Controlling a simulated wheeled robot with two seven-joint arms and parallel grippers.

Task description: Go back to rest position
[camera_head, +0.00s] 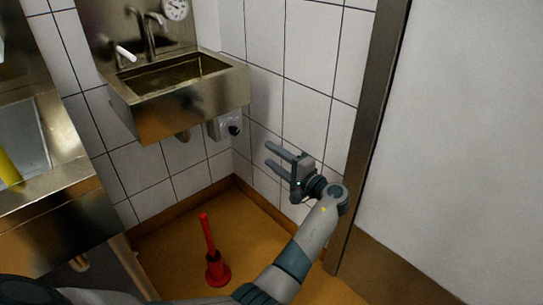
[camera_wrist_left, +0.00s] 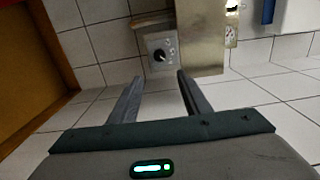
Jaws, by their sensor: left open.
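My left gripper (camera_head: 276,158) is open and empty. In the head view my left arm reaches across the lower middle, and the gripper is raised in front of the white tiled wall, pointing up and to the left. In the left wrist view its two fingers (camera_wrist_left: 155,82) stand apart with nothing between them. Beyond them in that view are tiles and a wall box with a dark knob (camera_wrist_left: 160,56). My right gripper is not in either view.
A steel sink (camera_head: 185,95) hangs on the wall at the upper left. A red plunger-like object (camera_head: 211,262) stands on the orange floor. A steel counter (camera_head: 50,195) is at the left. A steel door post (camera_head: 372,130) and white panel (camera_head: 470,130) are at the right.

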